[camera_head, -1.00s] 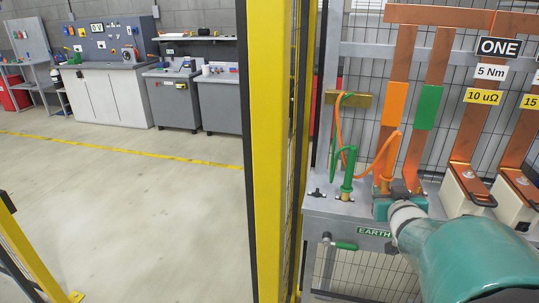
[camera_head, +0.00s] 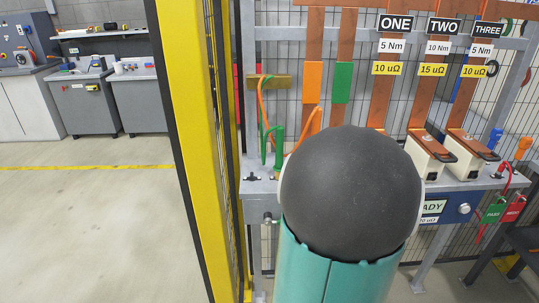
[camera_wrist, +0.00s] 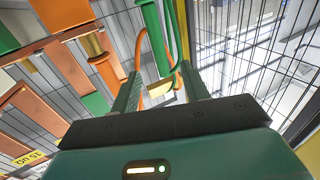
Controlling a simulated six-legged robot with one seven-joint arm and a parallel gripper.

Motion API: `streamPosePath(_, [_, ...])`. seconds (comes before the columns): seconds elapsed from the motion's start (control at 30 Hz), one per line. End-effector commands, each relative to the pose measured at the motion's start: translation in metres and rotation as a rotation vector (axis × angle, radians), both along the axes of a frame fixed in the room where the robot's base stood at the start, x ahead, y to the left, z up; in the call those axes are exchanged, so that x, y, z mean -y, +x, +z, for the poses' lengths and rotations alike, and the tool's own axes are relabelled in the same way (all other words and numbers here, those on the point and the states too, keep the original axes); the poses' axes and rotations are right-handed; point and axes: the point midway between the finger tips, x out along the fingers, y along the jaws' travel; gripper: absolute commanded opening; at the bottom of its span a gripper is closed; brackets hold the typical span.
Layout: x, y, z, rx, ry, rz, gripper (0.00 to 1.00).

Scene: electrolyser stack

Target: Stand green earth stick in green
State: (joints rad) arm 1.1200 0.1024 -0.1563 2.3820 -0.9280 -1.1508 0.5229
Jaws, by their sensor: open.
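The green earth stick (camera_head: 278,148) stands upright at the left end of the grey bench in the head view, with a green cable looping up from it. It looks like the green rod (camera_wrist: 154,36) at the top of the wrist view. A green plate (camera_head: 342,83) is on a copper bar right of an orange plate (camera_head: 312,82). In the wrist view my gripper (camera_wrist: 158,82) is open, its two fingers apart. The green rod appears beyond the fingertips; I cannot tell whether it touches them. My arm hides the gripper and the bench middle in the head view.
An orange stick (camera_head: 315,122) with an orange cable stands beside the green one. Cables loop from a brass bar (camera_head: 270,82). A yellow post (camera_head: 190,130) stands close on the left. White clamp blocks (camera_head: 428,158) with copper bars stand on the right.

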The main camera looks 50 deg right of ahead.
Motion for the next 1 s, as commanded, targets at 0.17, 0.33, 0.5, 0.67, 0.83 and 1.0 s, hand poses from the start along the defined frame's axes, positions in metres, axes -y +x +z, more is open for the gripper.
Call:
streamPosePath(0.17, [0.015, 0.025, 0.000, -0.001, 0.000, -0.002, 0.46])
streamPosePath(0.33, [0.030, 0.054, -0.001, -0.001, 0.000, -0.004, 0.46])
streamPosePath(0.5, [0.036, 0.070, 0.000, -0.001, 0.000, -0.004, 0.46])
streamPosePath(0.67, [0.042, 0.084, -0.002, 0.000, 0.001, -0.001, 0.46])
streamPosePath(0.83, [0.054, 0.109, -0.003, 0.000, 0.001, 0.000, 0.46])
streamPosePath(1.0, [0.059, 0.120, -0.002, 0.000, 0.000, -0.001, 0.46])
